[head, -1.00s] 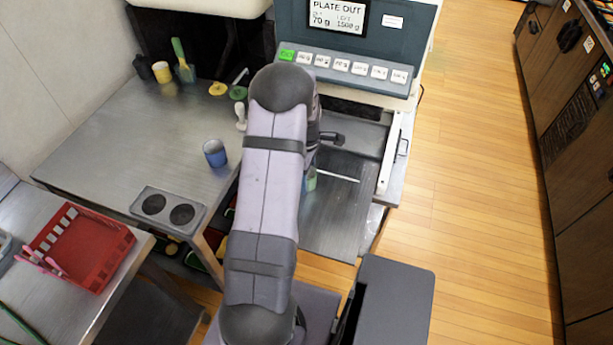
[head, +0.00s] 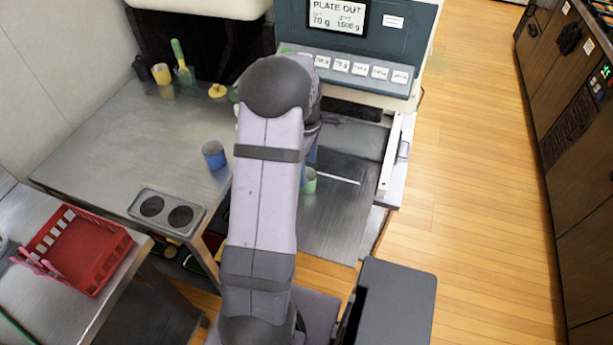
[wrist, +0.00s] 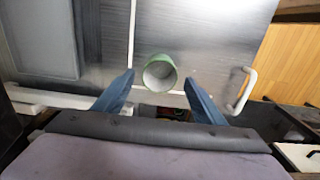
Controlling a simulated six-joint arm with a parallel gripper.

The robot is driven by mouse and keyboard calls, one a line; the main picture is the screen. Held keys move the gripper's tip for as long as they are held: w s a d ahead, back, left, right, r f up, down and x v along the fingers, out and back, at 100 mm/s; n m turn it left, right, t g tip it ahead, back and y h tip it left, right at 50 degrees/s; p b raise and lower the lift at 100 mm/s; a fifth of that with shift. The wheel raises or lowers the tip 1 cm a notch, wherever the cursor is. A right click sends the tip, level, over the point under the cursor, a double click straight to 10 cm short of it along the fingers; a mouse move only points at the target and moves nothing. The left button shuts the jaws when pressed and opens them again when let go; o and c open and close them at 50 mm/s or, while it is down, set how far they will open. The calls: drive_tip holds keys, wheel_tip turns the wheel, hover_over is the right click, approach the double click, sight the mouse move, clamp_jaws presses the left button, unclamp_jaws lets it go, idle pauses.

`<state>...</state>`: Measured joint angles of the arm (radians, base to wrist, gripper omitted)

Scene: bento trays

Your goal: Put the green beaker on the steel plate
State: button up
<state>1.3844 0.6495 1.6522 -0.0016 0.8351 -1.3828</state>
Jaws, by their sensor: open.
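The green beaker (head: 309,181) stands upright on the dark steel plate (head: 335,215), near the plate's left edge, partly covered by my arm in the head view. In the wrist view the beaker (wrist: 159,73) shows its open, empty-looking mouth, close to the edge of the plate (wrist: 210,35). My gripper (wrist: 159,88) is open, its two blue fingers spread on either side of the beaker with visible gaps, and nothing is held. In the head view my arm hides most of the gripper; a bit of blue finger shows above the beaker.
A blue cup (head: 214,155) stands on the left steel counter, near a two-hole holder (head: 166,210). A yellow cup (head: 161,73) and a green-handled tool are at the back. A machine with a button row (head: 345,65) stands behind the plate. A red basket (head: 75,250) is at lower left.

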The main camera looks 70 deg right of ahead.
wheel_tip(320, 180, up, 6)
drive_tip(key=shift+b, duration=0.35)
drive_tip(key=w+a, duration=1.8)
drive_tip(key=a, duration=0.2)
drive_tip(key=s+a, duration=0.2)
drive_tip(key=a, duration=1)
drive_tip(key=s+a+f, duration=0.1)
drive_tip(key=s+a, duration=0.1)
drive_tip(key=a, duration=1.1)
drive_tip(key=shift+s+f, duration=0.25)
drive_tip(key=shift+r, duration=0.1)
